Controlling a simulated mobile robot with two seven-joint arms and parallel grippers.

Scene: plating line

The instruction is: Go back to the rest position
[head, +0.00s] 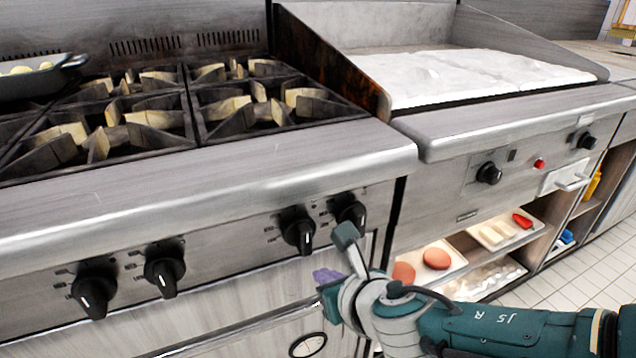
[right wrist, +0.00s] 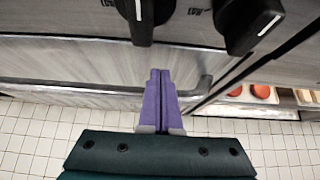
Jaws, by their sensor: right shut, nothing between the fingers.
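My right gripper (head: 328,277) is in front of the stove's steel front, below the black knobs at the right end of the stove. In the right wrist view its purple fingers (right wrist: 160,98) are closed together with nothing between them. They point toward the oven door and its handle, with two black knobs above. I cannot tell from the pictures whether the fingers touch the door. My left gripper does not show in either view.
The stove (head: 210,185) has black burner grates and front knobs (head: 299,231). A dark pan (head: 35,80) stands at the far left. A griddle (head: 465,75) stands to the right, above shelves with trays of patties (head: 436,258). Tiled floor (head: 585,275) is open at the right.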

